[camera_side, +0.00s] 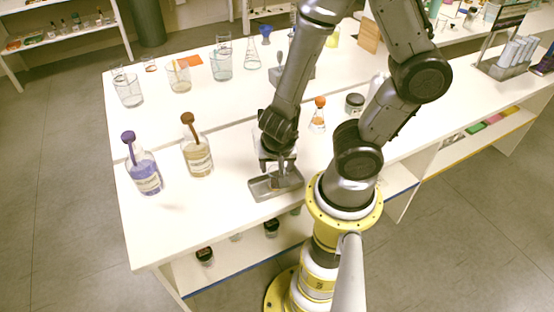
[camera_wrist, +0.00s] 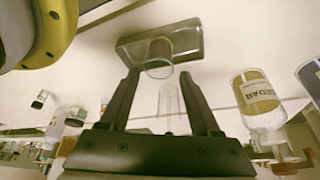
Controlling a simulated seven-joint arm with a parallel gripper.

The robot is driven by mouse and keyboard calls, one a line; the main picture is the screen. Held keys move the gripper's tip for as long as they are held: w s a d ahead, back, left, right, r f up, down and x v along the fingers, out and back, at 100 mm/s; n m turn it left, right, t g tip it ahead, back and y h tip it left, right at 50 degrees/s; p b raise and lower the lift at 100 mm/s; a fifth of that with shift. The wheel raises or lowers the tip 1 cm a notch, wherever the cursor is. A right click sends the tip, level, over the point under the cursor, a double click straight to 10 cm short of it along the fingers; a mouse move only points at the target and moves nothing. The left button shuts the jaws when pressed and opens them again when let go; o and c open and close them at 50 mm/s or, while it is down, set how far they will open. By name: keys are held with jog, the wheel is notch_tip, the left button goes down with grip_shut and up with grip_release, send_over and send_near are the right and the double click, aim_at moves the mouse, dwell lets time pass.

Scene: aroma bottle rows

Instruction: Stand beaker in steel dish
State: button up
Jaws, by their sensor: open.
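The steel dish (camera_side: 262,194) is a shallow grey rectangular tray near the front edge of the table. It also shows at the top of the wrist view (camera_wrist: 130,50). A small clear beaker (camera_wrist: 159,69) with a brownish lower part appears upright inside the dish. My gripper (camera_side: 279,171) points down over the dish. In the wrist view my gripper's fingers (camera_wrist: 160,77) are spread, one on each side of the beaker's rim, with gaps to the glass. In the side view the beaker is mostly hidden by the fingers.
A clear glass vessel (camera_wrist: 170,103) stands behind the dish. The cedar bottle (camera_side: 198,157) and a purple bottle (camera_side: 144,174) stand to the left. An orange-topped flask (camera_side: 318,118) and a dark-lidded jar (camera_side: 354,104) stand to the right. The table between cedar bottle and dish is clear.

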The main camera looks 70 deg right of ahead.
jog(key=w+a+r+n+t+y, duration=0.4)
jog(key=w+a+r, duration=0.15)
jog(key=r, duration=0.35)
jog(key=w+a+r+n+t+y, duration=0.3)
jog(key=w+a+r+n+y, duration=0.15)
jog(key=a+r, duration=0.35)
jog(key=s+d+r+n+g+h, duration=0.3)
jog(key=s+d+r+n+h, duration=0.1)
jog(key=s+d, duration=0.5)
jog(key=shift+s+r+n, duration=0.55)
jog(key=shift+s+n, duration=0.2)
jog(key=shift+s, duration=0.25)
